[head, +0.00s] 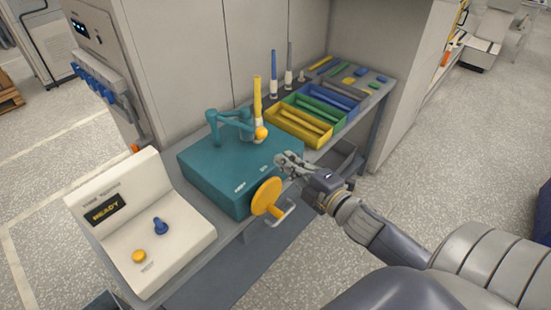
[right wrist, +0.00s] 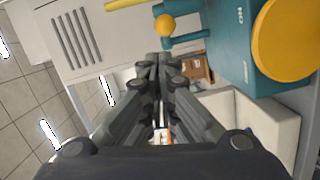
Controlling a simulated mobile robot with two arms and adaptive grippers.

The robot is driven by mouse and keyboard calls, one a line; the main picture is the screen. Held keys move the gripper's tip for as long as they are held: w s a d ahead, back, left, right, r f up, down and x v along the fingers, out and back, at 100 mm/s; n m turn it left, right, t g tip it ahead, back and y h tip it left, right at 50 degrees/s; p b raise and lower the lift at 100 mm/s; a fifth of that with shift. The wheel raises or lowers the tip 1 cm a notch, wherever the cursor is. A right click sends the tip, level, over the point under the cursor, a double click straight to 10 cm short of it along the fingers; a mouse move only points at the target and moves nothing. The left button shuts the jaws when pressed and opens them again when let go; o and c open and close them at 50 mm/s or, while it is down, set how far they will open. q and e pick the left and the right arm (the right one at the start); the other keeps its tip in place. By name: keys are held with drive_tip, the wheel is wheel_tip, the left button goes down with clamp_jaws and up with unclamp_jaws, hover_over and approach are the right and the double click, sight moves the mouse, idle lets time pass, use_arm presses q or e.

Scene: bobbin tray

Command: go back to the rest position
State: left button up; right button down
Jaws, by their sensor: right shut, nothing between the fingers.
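My right gripper (head: 284,160) is shut and empty. It hangs in the air in front of the right end of the teal machine (head: 215,175), just above the bench edge. In the right wrist view my right gripper's fingers (right wrist: 160,62) are together with nothing between them. The yellow handwheel (head: 267,197) on the machine's front is left of and below the gripper in the head view; it also shows at the right edge of the wrist view (right wrist: 288,40). My left gripper is not in view.
A yellow bobbin (head: 257,97) stands upright at the teal arm. Yellow (head: 299,131), green and blue trays lie behind, with a blue and a grey bobbin upright beside them. A control box (head: 140,225) reading READY stands left. Open floor (head: 440,150) lies right.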

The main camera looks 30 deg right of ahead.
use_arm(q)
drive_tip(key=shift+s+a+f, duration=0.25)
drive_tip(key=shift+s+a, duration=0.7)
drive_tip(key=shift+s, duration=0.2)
use_arm(e)
drive_tip(key=shift+s+d, duration=0.25)
drive_tip(key=shift+s, duration=0.2)
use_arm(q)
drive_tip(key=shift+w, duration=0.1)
